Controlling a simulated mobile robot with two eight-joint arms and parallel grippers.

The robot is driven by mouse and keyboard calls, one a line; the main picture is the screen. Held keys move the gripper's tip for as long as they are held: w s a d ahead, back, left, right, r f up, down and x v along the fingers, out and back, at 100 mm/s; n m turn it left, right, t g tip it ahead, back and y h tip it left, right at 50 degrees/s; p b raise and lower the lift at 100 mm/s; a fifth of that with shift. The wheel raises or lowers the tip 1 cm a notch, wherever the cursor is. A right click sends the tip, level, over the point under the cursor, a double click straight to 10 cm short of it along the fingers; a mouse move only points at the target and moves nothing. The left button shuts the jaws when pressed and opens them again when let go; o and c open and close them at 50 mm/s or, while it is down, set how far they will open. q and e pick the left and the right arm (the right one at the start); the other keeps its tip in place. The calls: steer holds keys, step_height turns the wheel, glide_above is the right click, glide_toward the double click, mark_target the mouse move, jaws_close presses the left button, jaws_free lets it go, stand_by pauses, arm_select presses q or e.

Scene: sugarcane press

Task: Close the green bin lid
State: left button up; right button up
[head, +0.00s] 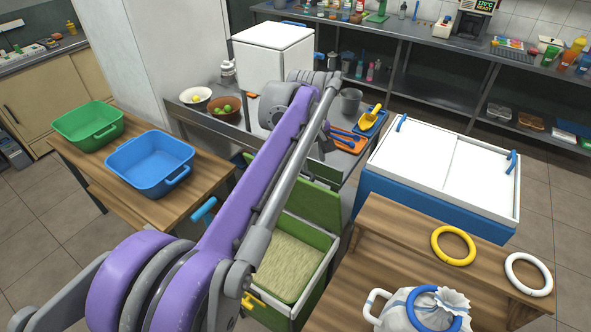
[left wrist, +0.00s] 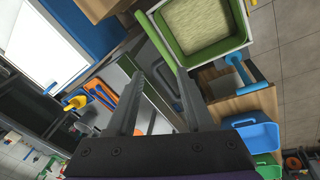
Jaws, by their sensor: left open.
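The green bin (head: 292,262) stands open below the middle of the head view, filled with pale fibrous material. Its green lid (head: 312,205) stands raised at the bin's far side, partly hidden behind my purple left arm. In the left wrist view the bin (left wrist: 240,41) is at the top right, with the lid's green edge (left wrist: 157,37) beside it. My left gripper (left wrist: 158,82) is open and empty, its fingertips near the lid's edge; I cannot tell whether they touch it. In the head view the gripper is mostly hidden behind its wrist. My right gripper is not in view.
A wooden table on the left holds a green tub (head: 88,126) and a blue tub (head: 150,162). A blue handle (head: 204,210) sticks out left of the bin. A white-topped chest (head: 440,165) and a wooden table with rings (head: 453,246) and a sack stand right.

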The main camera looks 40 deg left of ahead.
mark_target(298, 168)
arm_select(q)
steer(key=w+a+f+n+g+b, duration=0.1)
steer(key=w+a+n, duration=0.2)
steer(key=a, duration=0.2)
steer(key=w+a+f+n, duration=0.1)
steer(key=w+a+n, duration=0.15)
steer(key=a, duration=0.25)
steer(key=f, duration=0.7)
steer(key=w+f+b, duration=0.1)
steer(key=f, duration=0.2)
steer(key=shift+d+f, duration=0.15)
steer(key=shift+f, duration=0.1)
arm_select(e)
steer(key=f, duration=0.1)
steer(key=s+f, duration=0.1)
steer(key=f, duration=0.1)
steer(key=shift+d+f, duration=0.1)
arm_select(q)
jaws_close()
